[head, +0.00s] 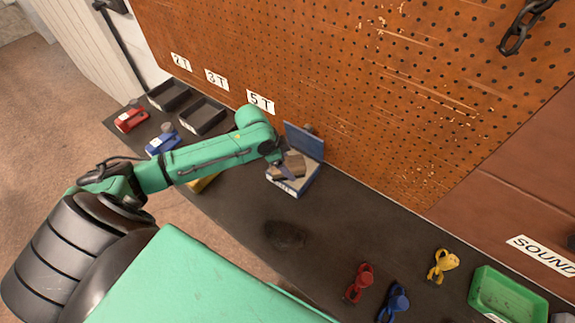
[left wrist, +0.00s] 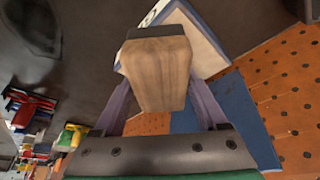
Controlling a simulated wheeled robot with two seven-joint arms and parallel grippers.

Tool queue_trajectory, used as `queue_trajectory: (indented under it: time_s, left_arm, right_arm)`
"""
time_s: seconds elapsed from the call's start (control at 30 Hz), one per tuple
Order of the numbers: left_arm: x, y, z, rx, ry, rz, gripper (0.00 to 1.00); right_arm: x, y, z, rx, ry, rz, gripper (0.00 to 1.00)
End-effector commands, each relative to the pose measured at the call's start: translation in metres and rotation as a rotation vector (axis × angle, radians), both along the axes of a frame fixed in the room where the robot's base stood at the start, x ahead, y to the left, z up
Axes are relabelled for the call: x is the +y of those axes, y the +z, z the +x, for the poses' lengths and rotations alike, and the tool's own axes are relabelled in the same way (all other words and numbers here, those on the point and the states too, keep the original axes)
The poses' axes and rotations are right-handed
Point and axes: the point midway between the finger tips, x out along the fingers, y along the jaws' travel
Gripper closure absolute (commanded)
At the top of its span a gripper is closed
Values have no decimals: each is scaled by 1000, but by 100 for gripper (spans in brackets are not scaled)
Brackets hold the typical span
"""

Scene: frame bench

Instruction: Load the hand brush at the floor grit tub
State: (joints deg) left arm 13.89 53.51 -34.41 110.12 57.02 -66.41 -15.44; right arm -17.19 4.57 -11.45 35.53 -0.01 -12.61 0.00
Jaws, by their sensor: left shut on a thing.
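The hand brush (head: 294,160) is a wooden block with a dark strip at its far end; in the left wrist view the wood (left wrist: 158,75) fills the middle. My left gripper (head: 287,170) is shut on it, a purple finger on each side. The brush is at the opening of a small pale-and-blue box (head: 297,190), whose blue lid (head: 305,141) stands open against the pegboard. The box's rim (left wrist: 205,38) and lid (left wrist: 232,105) also show in the left wrist view. I cannot tell whether the brush touches the contents, which are mostly hidden. My right gripper is out of view.
A dark round patch (head: 286,236) lies on the bench in front. More clamps (head: 358,283) and a green tray (head: 508,297) are at right. The pegboard (head: 370,90) rises behind.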

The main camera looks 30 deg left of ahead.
Motion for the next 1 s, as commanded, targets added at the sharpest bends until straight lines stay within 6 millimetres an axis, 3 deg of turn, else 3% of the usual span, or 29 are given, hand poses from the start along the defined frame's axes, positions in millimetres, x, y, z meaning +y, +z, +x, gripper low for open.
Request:
queue_trajectory:
  time_s: [1.0]
  left_arm:
    - [0, -5, 0, -1, -1, -1, 70]
  right_arm:
    - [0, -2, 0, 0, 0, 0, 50]
